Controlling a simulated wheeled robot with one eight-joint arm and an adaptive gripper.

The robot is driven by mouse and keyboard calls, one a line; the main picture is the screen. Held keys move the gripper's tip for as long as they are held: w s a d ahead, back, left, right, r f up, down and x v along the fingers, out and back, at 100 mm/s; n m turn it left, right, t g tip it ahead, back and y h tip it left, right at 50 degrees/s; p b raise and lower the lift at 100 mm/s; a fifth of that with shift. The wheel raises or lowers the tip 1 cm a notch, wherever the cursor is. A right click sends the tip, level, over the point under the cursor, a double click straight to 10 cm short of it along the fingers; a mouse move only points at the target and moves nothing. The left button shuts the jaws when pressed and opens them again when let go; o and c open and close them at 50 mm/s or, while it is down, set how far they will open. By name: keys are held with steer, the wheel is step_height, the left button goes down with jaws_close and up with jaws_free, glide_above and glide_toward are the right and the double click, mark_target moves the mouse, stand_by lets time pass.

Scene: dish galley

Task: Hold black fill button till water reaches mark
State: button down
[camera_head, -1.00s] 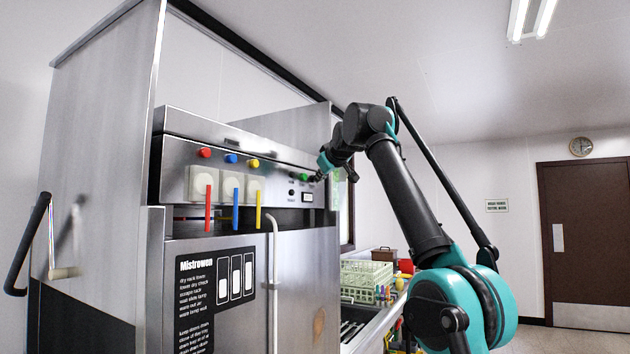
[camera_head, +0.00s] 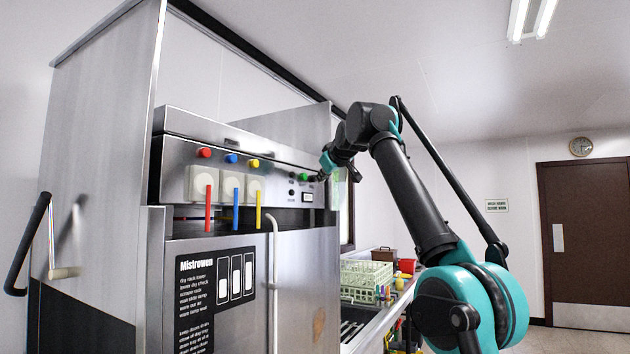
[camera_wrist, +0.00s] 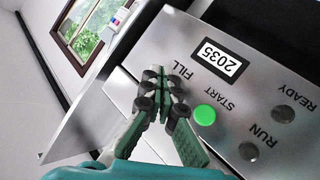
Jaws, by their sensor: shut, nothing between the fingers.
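The steel machine's control panel (camera_head: 262,160) fills the middle of the head view. Its green START button (camera_head: 303,178) also shows in the wrist view (camera_wrist: 204,115). My gripper (camera_head: 321,175) is at the panel's right end, right of the green button. In the wrist view my gripper (camera_wrist: 165,82) has its fingers together, with nothing between them, tips beside the FILL label (camera_wrist: 184,70). The black fill button is not clear; the fingers cover the spot by that label. Whether they touch it I cannot tell. No water or level mark can be made out.
Red (camera_head: 204,153), blue (camera_head: 231,159) and yellow (camera_head: 254,163) knobs sit left on the panel. A rack (camera_head: 365,280) stands on the counter behind.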

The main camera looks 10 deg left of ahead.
steer(key=shift+s+d, duration=0.15)
steer(key=shift+d, duration=0.25)
steer(key=shift+d, duration=0.1)
steer(key=shift+s+d, duration=0.3)
steer(key=shift+d, duration=0.45)
steer(key=shift+s+d, duration=0.25)
steer(key=shift+d, duration=0.55)
steer(key=shift+s+d, duration=0.3)
steer(key=shift+d, duration=0.45)
